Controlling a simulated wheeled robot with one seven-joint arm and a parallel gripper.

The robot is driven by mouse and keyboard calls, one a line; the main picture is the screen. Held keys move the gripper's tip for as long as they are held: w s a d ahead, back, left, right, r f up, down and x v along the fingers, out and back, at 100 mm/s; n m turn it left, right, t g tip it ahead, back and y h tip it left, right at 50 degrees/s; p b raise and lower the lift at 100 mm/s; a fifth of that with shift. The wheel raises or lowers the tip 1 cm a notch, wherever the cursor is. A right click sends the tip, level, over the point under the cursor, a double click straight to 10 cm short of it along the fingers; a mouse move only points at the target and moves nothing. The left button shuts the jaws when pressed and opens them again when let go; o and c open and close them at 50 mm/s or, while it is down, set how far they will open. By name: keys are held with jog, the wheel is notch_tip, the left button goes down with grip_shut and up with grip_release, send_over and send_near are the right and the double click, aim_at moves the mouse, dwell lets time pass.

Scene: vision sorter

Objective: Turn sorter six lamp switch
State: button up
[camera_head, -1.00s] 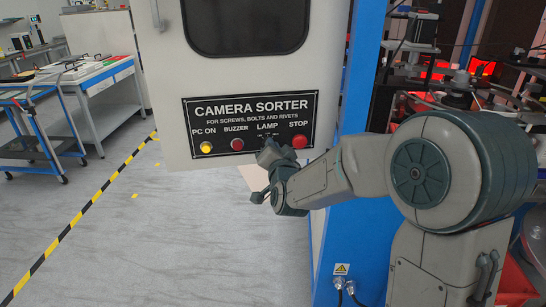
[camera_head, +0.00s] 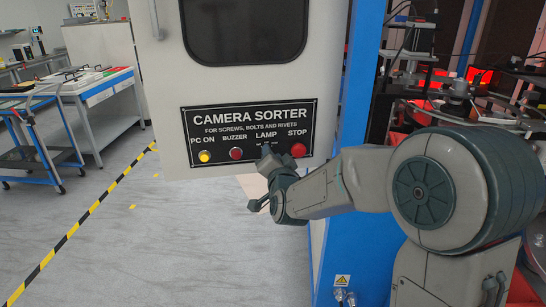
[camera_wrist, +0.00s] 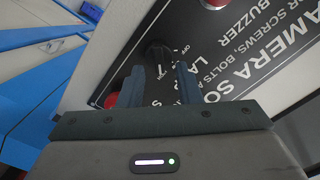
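The lamp switch is a black knob on the camera sorter's black panel. In the wrist view the knob (camera_wrist: 158,52) lies just ahead of and between my two fingertips, beside the "OFF" mark. My gripper (camera_wrist: 160,68) is open, with a finger on each side of the knob's line; I cannot tell whether either finger touches it.
The red STOP button (camera_head: 298,150) is close to the right of my gripper. The red buzzer button (camera_head: 236,154) and yellow PC ON button (camera_head: 205,156) are to the left. A blue post (camera_head: 362,90) stands beside the panel.

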jog(key=b+v, duration=0.1)
jog(key=v, duration=1.2)
jog(key=shift+s, duration=0.4)
jog(key=shift+d, duration=0.15)
